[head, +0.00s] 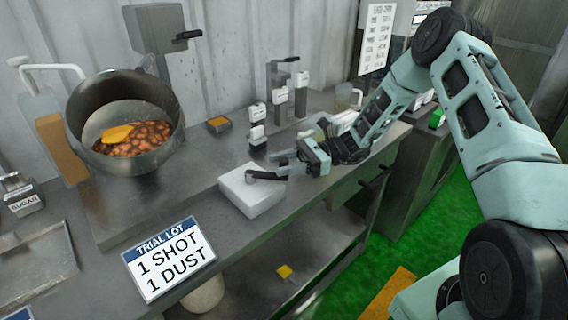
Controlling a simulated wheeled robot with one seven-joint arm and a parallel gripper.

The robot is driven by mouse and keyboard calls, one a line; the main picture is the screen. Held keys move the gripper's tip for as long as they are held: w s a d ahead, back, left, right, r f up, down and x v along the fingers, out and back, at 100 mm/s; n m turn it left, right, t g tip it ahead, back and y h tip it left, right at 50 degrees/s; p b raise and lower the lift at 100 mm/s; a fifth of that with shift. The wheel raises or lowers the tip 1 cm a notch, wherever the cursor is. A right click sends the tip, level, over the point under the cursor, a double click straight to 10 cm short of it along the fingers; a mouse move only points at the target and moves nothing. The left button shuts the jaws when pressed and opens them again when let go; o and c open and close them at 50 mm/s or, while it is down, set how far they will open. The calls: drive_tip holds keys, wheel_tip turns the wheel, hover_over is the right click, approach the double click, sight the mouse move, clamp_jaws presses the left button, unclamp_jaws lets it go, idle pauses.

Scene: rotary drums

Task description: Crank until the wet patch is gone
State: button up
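A tilted grey metal drum (83,112) stands at the left with its mouth facing me. Brown nut-like pieces (150,138) lie in it, with a glossy yellow-orange patch (117,133) on top; I cannot tell if this is the wet patch. A grey box with a black-knobbed crank (187,35) is behind the drum. My gripper (281,164) is right of the drum, well apart from the crank. Its fingers look spread, close to a small dark-handled cup (250,178) on a white block (252,199). I see nothing held; contact with the handle is unclear.
A sign (170,258) reading "TRIAL LOT 1 SHOT 1 DUST" stands at the front edge. White-labelled holders (280,97) and a small orange-filled tray (218,124) are behind my gripper. A sugar container (22,197) is at far left. Bare steel counter lies between drum and block.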

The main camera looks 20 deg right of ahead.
drive_tip(key=shift+r, duration=0.1)
wheel_tip(320, 180, up, 10)
drive_tip(key=shift+f+b, duration=0.1)
drive_tip(key=shift+b, duration=0.6)
